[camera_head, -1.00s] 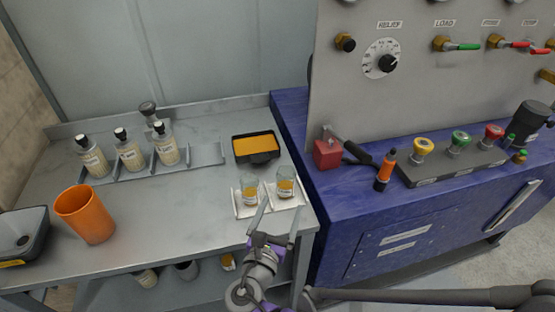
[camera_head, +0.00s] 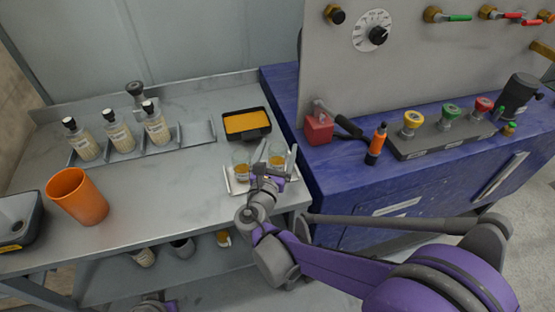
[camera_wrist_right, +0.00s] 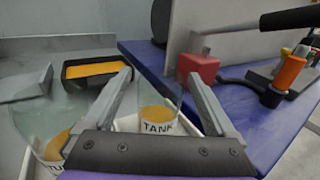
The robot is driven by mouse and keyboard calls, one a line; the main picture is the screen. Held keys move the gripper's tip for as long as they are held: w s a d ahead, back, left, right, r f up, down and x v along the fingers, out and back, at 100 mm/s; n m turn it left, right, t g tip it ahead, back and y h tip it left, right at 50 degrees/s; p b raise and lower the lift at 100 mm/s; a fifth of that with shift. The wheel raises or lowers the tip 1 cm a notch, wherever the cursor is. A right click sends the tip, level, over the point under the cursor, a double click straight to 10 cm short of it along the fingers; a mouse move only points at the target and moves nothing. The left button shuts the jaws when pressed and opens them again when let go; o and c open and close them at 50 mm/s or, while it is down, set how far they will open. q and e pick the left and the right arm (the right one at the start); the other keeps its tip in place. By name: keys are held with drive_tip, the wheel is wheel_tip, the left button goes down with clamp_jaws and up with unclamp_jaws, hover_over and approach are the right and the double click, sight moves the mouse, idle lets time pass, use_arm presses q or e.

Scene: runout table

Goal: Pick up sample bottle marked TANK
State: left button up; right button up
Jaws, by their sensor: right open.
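The sample bottle marked TANK (camera_wrist_right: 157,118), a clear vessel with amber liquid and a white label, stands upright between the fingers of my right gripper (camera_wrist_right: 159,76) in the wrist view. In the head view this bottle (camera_head: 277,161) is partly hidden by my right gripper (camera_head: 277,154), which is open and holds nothing. I cannot tell whether a finger touches the glass. A similar bottle (camera_head: 241,170) stands just left of it; in the wrist view this bottle (camera_wrist_right: 55,148) has its label partly hidden.
Both bottles stand on white trays (camera_head: 232,187) at the bench's right front. A black tray of amber material (camera_head: 246,124) lies behind. A red block (camera_head: 318,130) sits on the blue cabinet to the right. Capped bottles in a rack and an orange cup (camera_head: 77,197) stand left.

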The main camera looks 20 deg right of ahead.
drive_tip(key=c, duration=1.4)
